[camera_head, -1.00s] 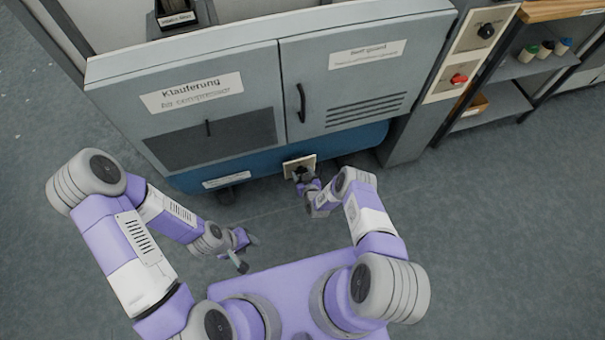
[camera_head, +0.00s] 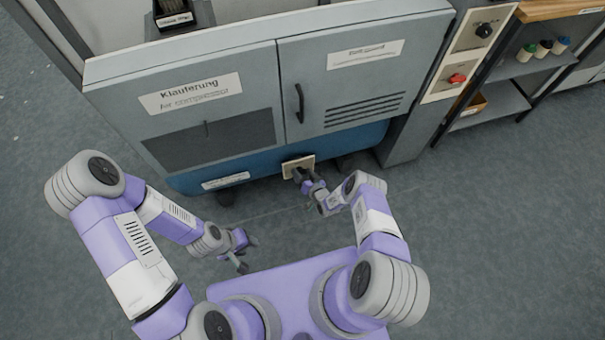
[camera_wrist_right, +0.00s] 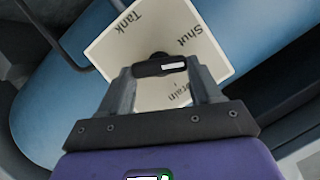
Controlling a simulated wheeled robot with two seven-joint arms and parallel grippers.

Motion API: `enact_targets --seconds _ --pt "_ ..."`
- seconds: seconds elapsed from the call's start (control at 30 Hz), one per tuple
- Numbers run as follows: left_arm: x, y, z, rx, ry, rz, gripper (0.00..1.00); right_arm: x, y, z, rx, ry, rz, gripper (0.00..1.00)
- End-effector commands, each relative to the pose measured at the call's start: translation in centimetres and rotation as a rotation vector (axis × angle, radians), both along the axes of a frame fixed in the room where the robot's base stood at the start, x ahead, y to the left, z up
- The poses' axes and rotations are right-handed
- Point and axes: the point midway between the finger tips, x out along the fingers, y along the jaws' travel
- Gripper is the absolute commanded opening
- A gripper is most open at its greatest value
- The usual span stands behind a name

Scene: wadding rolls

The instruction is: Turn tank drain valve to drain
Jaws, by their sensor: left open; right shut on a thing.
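The tank drain valve is a black knob (camera_wrist_right: 152,69) with a white mark, on a cream plate (camera_wrist_right: 112,52) lettered "Tank", "Shut" and "Drain". In the right wrist view the lettering is upside down, and the white mark points right, between "Shut" and "Drain". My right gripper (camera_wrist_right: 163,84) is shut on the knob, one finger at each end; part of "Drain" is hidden. In the head view the plate (camera_head: 291,165) sits low on the cabinet front, with my right gripper (camera_head: 303,180) at it. My left gripper (camera_head: 247,252) is open and empty, above the floor.
The grey compressor cabinet (camera_head: 255,75) has a dark door handle (camera_head: 299,103). Behind the plate is the blue tank (camera_head: 362,142). A switch panel with a red knob (camera_head: 457,79) and a shelf (camera_head: 497,106) stand at right. The floor around is clear.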

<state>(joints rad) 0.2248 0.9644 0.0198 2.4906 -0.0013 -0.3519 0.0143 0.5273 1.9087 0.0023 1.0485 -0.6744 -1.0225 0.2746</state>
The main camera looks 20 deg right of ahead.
Motion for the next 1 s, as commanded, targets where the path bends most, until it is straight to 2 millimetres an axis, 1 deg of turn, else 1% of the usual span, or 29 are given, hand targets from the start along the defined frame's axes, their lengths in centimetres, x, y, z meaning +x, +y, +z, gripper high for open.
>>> enact_targets --seconds 0.13,0.3,0.77,0.8,0.97,1.0 --pt "0.00 0.00 0.00 0.000 0.000 0.000 0.43 -0.18 -0.05 -0.23 0.069 0.007 0.001 0.33" --pt "0.00 0.00 0.00 0.000 0.000 0.000 0.43 -0.15 -0.08 -0.24 0.113 0.008 0.002 0.33" --pt "0.00 0.00 0.00 0.000 0.000 0.000 0.43 -0.18 -0.06 -0.27 0.132 0.009 0.002 0.33" --pt "0.00 0.00 0.00 0.000 0.000 0.000 0.43 -0.18 -0.06 -0.27 0.131 0.010 0.001 0.65" --pt "0.00 0.00 0.00 0.000 0.000 0.000 0.43 -0.13 -0.09 -0.23 0.132 0.008 0.002 0.89" --pt "0.00 0.00 0.00 0.000 0.000 0.000 0.43 -0.12 -0.10 -0.21 0.131 0.007 0.001 0.89"
